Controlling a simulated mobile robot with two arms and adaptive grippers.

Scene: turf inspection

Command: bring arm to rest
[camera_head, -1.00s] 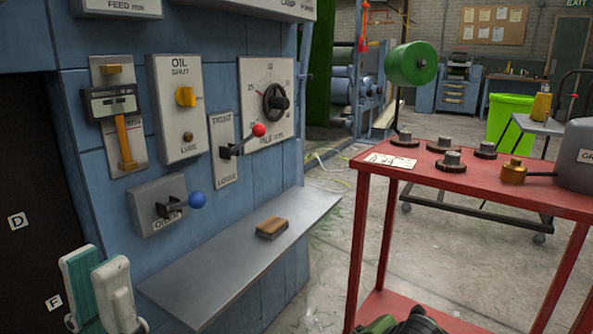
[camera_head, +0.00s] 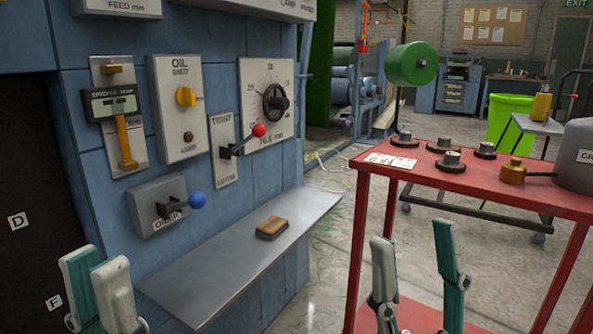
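My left gripper (camera_head: 92,290) shows at the lower left, in front of the dark panel and left of the grey shelf. Its two fingers, one green-backed and one pale, stand close side by side; I cannot tell whether they touch at the tips. My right gripper (camera_head: 414,255) shows at the bottom, right of the middle, in front of the red cart. Its two green and pale fingers point up and stand wide apart with nothing between them. Both grippers are clear of the machine's controls. The arms behind them are mostly out of view.
The blue machine carries a blue-knobbed lever (camera_head: 197,200), a red-knobbed lever (camera_head: 258,130), a dial (camera_head: 275,103) and a yellow oil knob (camera_head: 186,96). A brush (camera_head: 271,228) lies on the grey shelf (camera_head: 215,275). A red cart (camera_head: 470,188) holds several gears and a grey can (camera_head: 575,155).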

